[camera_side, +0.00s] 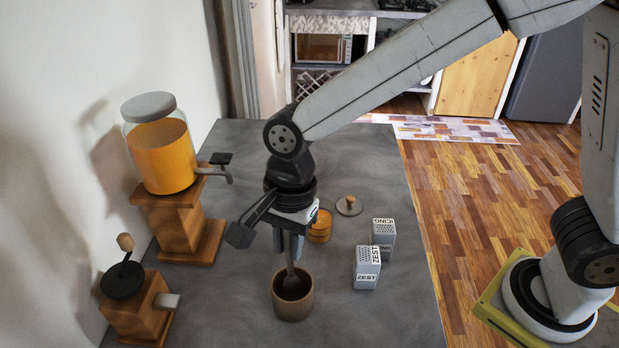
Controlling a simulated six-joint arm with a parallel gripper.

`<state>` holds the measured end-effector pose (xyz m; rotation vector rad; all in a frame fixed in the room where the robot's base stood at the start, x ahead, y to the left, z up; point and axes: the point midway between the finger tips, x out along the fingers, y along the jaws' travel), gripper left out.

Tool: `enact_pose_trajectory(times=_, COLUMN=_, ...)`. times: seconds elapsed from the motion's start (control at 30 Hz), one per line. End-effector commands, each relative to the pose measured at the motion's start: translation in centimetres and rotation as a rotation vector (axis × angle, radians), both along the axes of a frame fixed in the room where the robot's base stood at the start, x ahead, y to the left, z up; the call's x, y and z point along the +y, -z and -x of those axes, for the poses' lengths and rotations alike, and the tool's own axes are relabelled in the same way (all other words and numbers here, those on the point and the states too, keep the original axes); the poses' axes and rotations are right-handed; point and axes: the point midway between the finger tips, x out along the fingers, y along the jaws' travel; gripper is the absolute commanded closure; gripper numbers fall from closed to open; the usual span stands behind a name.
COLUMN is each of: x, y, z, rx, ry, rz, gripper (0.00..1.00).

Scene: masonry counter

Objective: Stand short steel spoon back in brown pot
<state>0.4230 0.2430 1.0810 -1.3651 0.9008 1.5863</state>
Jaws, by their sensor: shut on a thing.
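The brown pot (293,308) stands upright on the grey counter, near the middle front. The short steel spoon (290,270) is upright above it, its lower end inside the pot's mouth. My gripper (289,256) is over the pot, pointing down, shut on the spoon's upper part. The gripper hides the top of the spoon. I cannot tell whether the spoon touches the pot's bottom.
An orange round container (320,227) stands just behind the gripper, with a knobbed lid (349,206) beyond it. Two shakers, ZEST (367,267) and ICING (384,233), stand to the right. A juice dispenser (160,150) and a grinder (135,305) stand left. The front right counter is clear.

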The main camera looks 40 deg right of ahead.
Motion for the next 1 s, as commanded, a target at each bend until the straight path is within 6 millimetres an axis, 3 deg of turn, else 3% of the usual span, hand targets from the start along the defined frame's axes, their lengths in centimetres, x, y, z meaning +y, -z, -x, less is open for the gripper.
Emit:
enact_pose_trajectory(times=0.5, x=0.0, y=3.1, z=0.0, rx=0.001, ry=0.0, rz=0.002, gripper=1.0)
enact_pose_trajectory(times=1.0, x=0.0, y=3.8, z=0.0, rx=0.001, ry=0.0, rz=0.001, gripper=1.0)
